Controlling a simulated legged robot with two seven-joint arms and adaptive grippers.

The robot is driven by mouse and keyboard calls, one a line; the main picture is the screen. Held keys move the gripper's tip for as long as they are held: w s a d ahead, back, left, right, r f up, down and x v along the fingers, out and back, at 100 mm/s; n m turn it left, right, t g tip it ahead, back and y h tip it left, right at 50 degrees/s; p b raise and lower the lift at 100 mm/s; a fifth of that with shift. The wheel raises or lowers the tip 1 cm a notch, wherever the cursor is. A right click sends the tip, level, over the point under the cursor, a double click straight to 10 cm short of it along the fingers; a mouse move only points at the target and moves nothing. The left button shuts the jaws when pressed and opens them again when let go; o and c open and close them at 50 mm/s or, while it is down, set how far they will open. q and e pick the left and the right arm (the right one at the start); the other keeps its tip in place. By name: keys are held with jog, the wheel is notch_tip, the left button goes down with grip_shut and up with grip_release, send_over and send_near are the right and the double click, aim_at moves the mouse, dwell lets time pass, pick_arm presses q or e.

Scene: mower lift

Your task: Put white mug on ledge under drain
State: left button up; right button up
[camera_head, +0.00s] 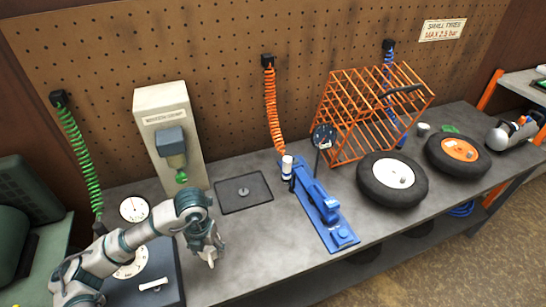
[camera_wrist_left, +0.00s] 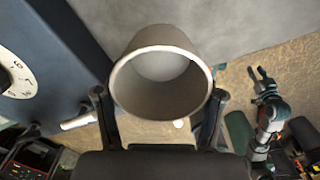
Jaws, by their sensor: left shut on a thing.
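The white mug (camera_wrist_left: 160,100) is between the fingers of my left gripper (camera_wrist_left: 160,110) in the left wrist view, with its round opening facing the camera. In the head view my left gripper (camera_head: 209,252) is shut on it above the bench front, right of the dark blue scale; fingers and mug are hard to tell apart there. The drain is a cream panel (camera_head: 152,102) at the back with a dark housing and a green tip (camera_head: 181,177). A ledge under it cannot be made out clearly. My right gripper (camera_wrist_left: 262,84) appears in the left wrist view, open and empty.
A dark square tray (camera_head: 232,205) lies right of the drain panel. A blue jack (camera_head: 325,207), an orange wire basket (camera_head: 350,95) and two wheels (camera_head: 372,195) (camera_head: 437,165) stand further right. A small pale cup (camera_head: 423,129) is behind the wheels. The dark blue scale (camera_head: 165,265) is at left.

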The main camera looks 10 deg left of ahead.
pick_arm(q)
jog(key=m, duration=0.4)
jog(key=shift+w+d, duration=0.3)
jog(key=shift+d, duration=0.05)
jog(key=m, duration=0.3)
jog(key=d+m+p, duration=0.1)
jog(key=m, duration=0.1)
jog(key=shift+w+f, duration=0.15)
jog(key=shift+w, duration=0.25)
jog(key=m, duration=0.5)
jog(key=shift+w+d+f+p, duration=0.15)
jog(key=shift+w+d+p, duration=0.15)
jog(key=shift+w+d, duration=0.1)
jog(key=w+d+m, duration=0.1)
jog(key=m, duration=0.6)
jog(key=d+f+m+p, duration=0.1)
jog(key=m, duration=0.7)
jog(key=w+d+m+p, duration=0.1)
jog(key=m, duration=0.7)
jog(key=shift+w+d+f, duration=0.3)
jog(key=shift+d, duration=0.05)
pick_arm(e)
jog(key=s+f, duration=0.4)
jog(key=f, duration=0.5)
jog(key=shift+d+f+g, duration=0.2)
jog(key=shift+d+g, duration=0.1)
pick_arm(q)
jog(key=shift+s+f, duration=0.1)
